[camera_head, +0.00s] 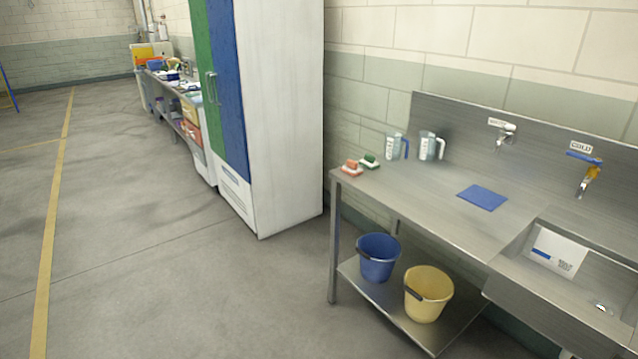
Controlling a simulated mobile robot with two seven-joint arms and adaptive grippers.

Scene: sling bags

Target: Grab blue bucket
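A blue bucket (378,260) stands upright on the lower shelf (372,293) of a steel sink table, near the table's left leg. It has a dark handle grip at its left side and its open top faces up. A yellow bucket (427,295) stands just to its right and nearer to me, also upright. Neither of my grippers shows in the head view, and nothing touches the blue bucket from my side.
The steel tabletop (440,200) overhangs the shelf, and its front left leg (333,245) stands left of the blue bucket. A tall white cabinet (278,110) with green and blue doors stands behind. The grey floor (190,290) in front and to the left is clear.

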